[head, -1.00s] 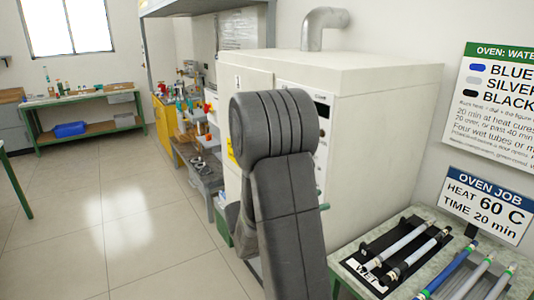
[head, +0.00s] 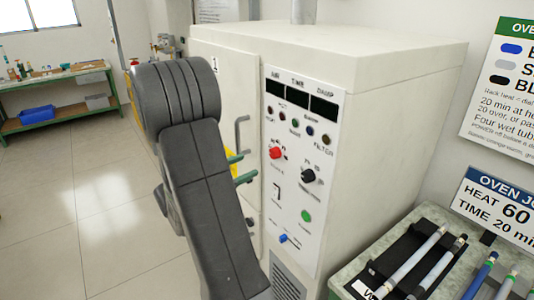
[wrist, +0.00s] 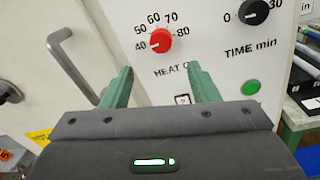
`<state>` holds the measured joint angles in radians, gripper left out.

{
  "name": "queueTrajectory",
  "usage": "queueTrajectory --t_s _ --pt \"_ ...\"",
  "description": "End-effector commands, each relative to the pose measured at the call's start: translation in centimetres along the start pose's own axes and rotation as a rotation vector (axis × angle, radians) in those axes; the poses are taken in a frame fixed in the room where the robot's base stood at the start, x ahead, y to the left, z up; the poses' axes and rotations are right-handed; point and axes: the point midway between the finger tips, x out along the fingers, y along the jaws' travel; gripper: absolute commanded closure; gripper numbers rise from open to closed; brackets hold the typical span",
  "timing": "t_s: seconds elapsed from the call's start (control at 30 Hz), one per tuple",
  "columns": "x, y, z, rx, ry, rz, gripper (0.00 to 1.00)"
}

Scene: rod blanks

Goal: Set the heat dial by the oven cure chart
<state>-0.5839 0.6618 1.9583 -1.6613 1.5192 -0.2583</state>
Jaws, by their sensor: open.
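The red heat dial (wrist: 160,40) is on the oven's white panel, with marks from 40 to 80 around it. Its pale pointer mark looks turned toward 40. It also shows in the head view (head: 276,153). My gripper (wrist: 161,84) is open, its green fingers apart below the dial, with nothing between them. In the head view my gripper (head: 240,168) is left of the panel, near the oven door. The oven cure chart (head: 506,85) is cut off at the right; its colour rows and small print show only partly. The oven job card (head: 496,208) reads heat 60, time 20 min.
The black time dial (wrist: 254,12) and a green button (wrist: 251,87) are beside the heat dial. A door handle (wrist: 72,62) sticks out at left. A bench (head: 362,262) with a black rack (head: 408,255) of tubes stands right of the oven (head: 400,110). Floor at left is clear.

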Motion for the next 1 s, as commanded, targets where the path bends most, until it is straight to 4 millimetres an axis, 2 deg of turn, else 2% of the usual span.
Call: queueTrajectory --t_s 0.3,0.5,0.7,1.0 --pt "5.4 0.0 0.3 -0.001 -0.001 -0.004 0.46" --pt "8.1 0.0 0.2 0.001 -0.001 -0.002 0.46" --pt "9.4 0.0 0.1 0.0 0.001 0.0 0.46" --pt "9.6 0.0 0.0 0.001 0.001 0.001 0.46"
